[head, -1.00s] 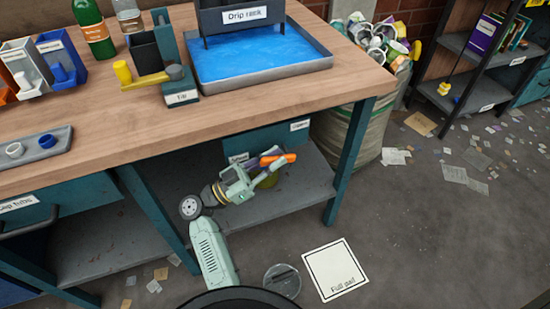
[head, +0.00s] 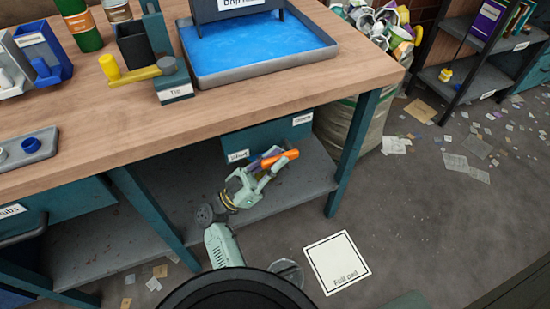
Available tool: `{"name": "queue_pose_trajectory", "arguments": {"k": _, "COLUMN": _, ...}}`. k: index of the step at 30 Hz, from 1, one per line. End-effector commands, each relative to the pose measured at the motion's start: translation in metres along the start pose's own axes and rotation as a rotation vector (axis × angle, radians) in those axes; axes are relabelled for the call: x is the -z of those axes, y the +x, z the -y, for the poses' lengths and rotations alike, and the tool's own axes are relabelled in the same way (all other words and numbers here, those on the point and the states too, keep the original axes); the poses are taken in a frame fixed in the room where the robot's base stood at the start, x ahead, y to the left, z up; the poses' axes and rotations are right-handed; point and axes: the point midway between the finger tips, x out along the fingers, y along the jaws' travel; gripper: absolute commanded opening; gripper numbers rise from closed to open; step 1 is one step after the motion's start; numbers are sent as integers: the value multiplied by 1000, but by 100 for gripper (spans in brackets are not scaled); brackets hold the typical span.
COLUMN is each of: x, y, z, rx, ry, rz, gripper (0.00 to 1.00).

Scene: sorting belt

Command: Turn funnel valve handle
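No funnel is plain to see in this view. On the workbench stands a teal block with a label that seems to read "Tip" (head: 174,88). A flat yellow lever (head: 137,74) reaches left from it and ends in an upright yellow knob (head: 109,66). My gripper (head: 272,168) is low in front of the bench's lower shelf, well below and right of the lever. An orange piece (head: 281,158) shows at its fingertips. I cannot tell whether the fingers hold it or it lies behind them.
A grey tray with a blue surface (head: 250,77) and the drip rack stand right of the lever. Bottles and a dark box (head: 134,45) stand behind it. The bench leg (head: 352,150) is right of my gripper. A white floor pad (head: 338,262) and scattered paper lie right.

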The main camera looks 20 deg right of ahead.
Motion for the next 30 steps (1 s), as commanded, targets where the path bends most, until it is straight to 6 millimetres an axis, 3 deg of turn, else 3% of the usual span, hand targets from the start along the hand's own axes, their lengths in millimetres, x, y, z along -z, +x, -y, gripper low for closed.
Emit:
{"name": "queue_pose_trajectory", "arguments": {"k": 9, "x": 0, "y": 0, "z": 0, "rx": -1, "ry": 0, "rz": 0, "gripper": 33}}
{"name": "queue_pose_trajectory", "arguments": {"k": 20, "x": 0, "y": -5, "z": 0, "rx": 0, "ry": 0, "rz": 1, "gripper": 33}}
{"name": "queue_pose_trajectory", "arguments": {"k": 26, "x": 2, "y": -36, "z": 1, "rx": 3, "ry": 1, "rz": 1, "gripper": 33}}
{"name": "queue_pose_trajectory", "arguments": {"k": 30, "x": 26, "y": -62, "z": 1, "rx": 3, "ry": 5, "rz": 0, "gripper": 33}}
